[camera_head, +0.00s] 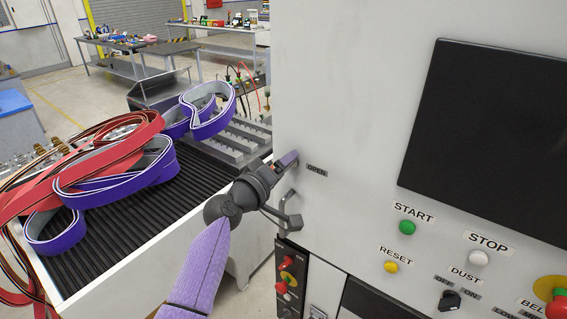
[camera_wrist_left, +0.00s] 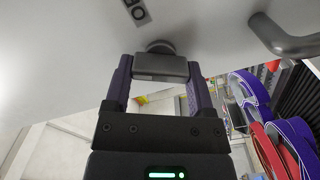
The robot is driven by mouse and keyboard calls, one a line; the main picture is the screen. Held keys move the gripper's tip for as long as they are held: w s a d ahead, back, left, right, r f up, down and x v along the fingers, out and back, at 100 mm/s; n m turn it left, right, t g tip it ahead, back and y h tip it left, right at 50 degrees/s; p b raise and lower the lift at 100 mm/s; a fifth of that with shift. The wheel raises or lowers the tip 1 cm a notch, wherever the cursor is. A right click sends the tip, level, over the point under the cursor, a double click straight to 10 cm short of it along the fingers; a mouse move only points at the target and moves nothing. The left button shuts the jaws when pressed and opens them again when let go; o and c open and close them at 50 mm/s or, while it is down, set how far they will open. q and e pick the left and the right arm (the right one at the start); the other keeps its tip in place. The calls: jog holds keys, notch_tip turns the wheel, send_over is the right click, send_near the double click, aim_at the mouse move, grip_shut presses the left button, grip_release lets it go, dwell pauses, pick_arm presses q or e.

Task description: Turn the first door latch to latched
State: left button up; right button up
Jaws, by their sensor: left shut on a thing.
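The door latch (camera_wrist_left: 160,67) is a grey bar on a round pivot against the pale machine door, seen in the left wrist view. My left gripper (camera_wrist_left: 158,76) is shut on it, with one finger on each side of the bar. In the head view my left gripper (camera_head: 284,163) is at the left edge of the machine front, and its fingers mostly hide the latch. An "OPEN" label (camera_head: 317,171) is just right of the fingers. My right gripper is not in view.
A grey door handle (camera_head: 290,212) sticks out just below my left gripper. The machine front (camera_head: 335,80) carries a dark window and several buttons. To the left, purple belts (camera_head: 115,185) and red belts (camera_head: 85,170) lie on a ribbed black conveyor (camera_head: 180,220).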

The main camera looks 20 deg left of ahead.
pick_arm(q)
jog(key=n+p, duration=0.1)
jog(key=n, duration=0.4)
jog(key=shift+f+n, duration=0.1)
jog(key=shift+n, duration=0.6)
jog(key=o, duration=1.2)
jog(key=v, duration=1)
